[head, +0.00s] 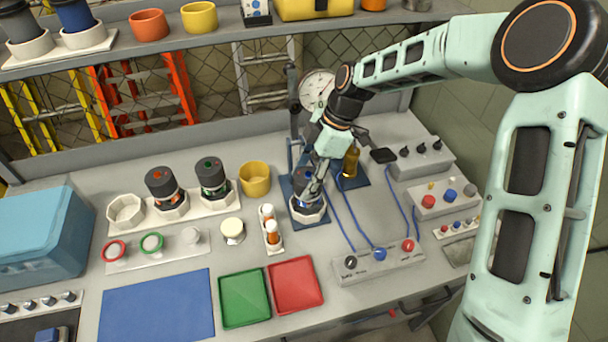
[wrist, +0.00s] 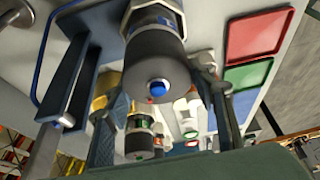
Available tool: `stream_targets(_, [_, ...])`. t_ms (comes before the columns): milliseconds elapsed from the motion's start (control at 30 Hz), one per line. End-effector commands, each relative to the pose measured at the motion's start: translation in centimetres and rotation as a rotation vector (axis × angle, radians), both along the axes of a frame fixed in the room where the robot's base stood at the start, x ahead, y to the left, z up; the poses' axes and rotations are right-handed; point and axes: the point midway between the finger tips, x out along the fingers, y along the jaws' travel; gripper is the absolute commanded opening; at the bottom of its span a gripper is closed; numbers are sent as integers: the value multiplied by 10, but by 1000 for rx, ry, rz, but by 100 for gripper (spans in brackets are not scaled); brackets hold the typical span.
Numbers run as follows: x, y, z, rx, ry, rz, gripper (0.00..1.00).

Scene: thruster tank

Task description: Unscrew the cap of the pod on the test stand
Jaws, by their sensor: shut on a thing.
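The pod (head: 306,204) stands upright in a white octagonal holder on the blue plate of the test stand (head: 322,222), right of the table's middle. Its dark cap (head: 299,178) is partly hidden by my gripper (head: 309,181), which reaches down onto it from above. In the wrist view the dark grey cap (wrist: 155,62) with a blue centre dot fills the middle, between the two fingers of my gripper (wrist: 160,100). The gripper is shut on this cap. The cap still sits on the pod; whether it is loosened cannot be told.
Two more dark pods (head: 166,188) stand in a white rack at left, beside a yellow cup (head: 255,179). A gauge (head: 317,90) and an amber bottle (head: 350,161) stand behind the stand. Blue cables run to a control box (head: 378,262). Green and red trays (head: 296,285) lie in front.

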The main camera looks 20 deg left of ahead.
Motion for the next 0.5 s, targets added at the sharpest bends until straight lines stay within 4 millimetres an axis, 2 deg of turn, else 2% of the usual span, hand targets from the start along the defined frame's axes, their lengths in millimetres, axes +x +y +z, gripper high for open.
stream_targets(33, [8, 0, 2, 5, -15, 63, 30])
stream_targets(300, [8, 1, 1, 5, -19, 457, 31])
stream_targets(500, [8, 0, -1, 3, -21, 526, 30])
